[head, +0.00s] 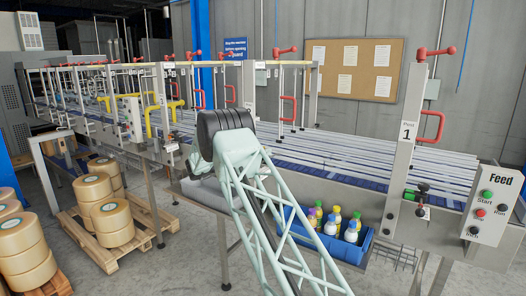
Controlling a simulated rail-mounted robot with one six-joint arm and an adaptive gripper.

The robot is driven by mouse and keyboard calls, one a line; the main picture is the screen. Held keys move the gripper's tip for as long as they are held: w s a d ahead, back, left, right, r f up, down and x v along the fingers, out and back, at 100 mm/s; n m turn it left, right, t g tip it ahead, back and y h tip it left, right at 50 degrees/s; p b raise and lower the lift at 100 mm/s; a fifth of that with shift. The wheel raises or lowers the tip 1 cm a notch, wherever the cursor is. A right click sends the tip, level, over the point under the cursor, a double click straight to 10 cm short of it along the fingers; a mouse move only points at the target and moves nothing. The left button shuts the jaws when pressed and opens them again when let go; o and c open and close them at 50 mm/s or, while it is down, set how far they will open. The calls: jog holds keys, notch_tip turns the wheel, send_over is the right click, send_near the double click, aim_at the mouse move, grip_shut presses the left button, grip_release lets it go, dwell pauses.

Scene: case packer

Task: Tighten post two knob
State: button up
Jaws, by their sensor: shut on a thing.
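Post 1 (403,150), a grey upright with a "Post 1" label, stands at the right, with black knobs (422,188) low on its side. A further grey upright (248,85) stands left of it, behind my arm; I cannot read a number on it. I cannot pick out the post two knob; my arm covers the low part of the machine there. My gripper does not show; my arm reaches to that spot and its dark joint blocks the view beyond.
A blue bin (360,252) with several bottles hangs on the front of the conveyor. The Feed panel (493,205) is at the far right. Red handles (432,126) stick out from the posts. Pallets (122,240) with tape rolls stand at the left. Open floor lies between.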

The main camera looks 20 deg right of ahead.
jog(key=shift+r+g, duration=0.1)
jog(key=shift+g, duration=0.2)
dwell(0.4)
jog(key=o, duration=0.9)
jog(key=shift+a, duration=0.1)
jog(key=shift+s+a, duration=0.25)
jog(key=shift+a, duration=1)
jog(key=shift+s+a, duration=0.2)
jog(key=shift+a, duration=1.1)
jog(key=shift+s+a, duration=0.25)
jog(key=shift+a, duration=1)
